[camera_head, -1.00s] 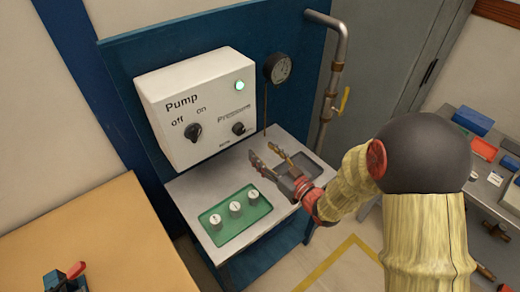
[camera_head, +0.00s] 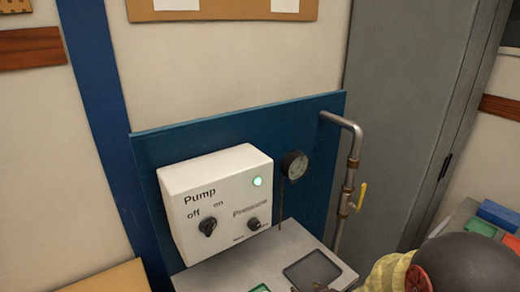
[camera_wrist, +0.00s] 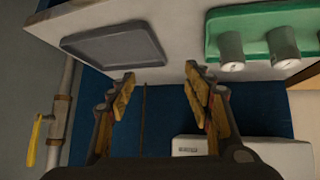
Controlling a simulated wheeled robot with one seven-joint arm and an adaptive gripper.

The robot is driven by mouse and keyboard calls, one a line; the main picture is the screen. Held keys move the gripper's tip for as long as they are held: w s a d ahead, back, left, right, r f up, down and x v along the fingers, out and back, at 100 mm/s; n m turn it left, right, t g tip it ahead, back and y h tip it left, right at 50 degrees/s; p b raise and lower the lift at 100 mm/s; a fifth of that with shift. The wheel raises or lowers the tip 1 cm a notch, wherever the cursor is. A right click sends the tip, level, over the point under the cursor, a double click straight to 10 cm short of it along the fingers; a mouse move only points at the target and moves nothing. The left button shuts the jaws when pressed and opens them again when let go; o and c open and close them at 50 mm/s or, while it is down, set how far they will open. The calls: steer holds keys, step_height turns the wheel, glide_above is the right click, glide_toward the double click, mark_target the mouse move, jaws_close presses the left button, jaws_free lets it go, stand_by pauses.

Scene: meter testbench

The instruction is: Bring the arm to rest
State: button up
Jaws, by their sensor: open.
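In the wrist view my gripper (camera_wrist: 160,92) is open, its two jaws apart with nothing between them. In the head view my arm (camera_head: 455,265) shows only at the bottom right corner, and the gripper's jaws are mostly cut off by the lower edge.
A grey tray (camera_head: 312,270) and a green tray with white knobbed pieces (camera_wrist: 262,38) are on the bench. A gauge (camera_head: 294,165) and a pipe with a yellow valve handle (camera_head: 361,195) are behind. A grey cabinet (camera_head: 410,130) stands at right.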

steer(key=s+d+r+m+g+h, duration=0.25)
steer(key=s+d+r, duration=0.2)
steer(key=s, duration=0.35)
steer(key=s+d+r+m+g+h, duration=0.1)
steer(key=s+d+r+g, duration=0.25)
steer(key=s+r, duration=0.35)
steer(key=s+a+r+t, duration=0.1)
steer(key=s+a+r, duration=0.1)
steer(key=s+r, duration=0.3)
steer(key=s+a+r+t, duration=0.1)
steer(key=s+r, duration=0.3)
steer(key=r, duration=0.7)
steer(key=shift+s+a+m+y, duration=0.35)
steer(key=shift+a+m+y, duration=0.1)
steer(key=shift+a, duration=0.35)
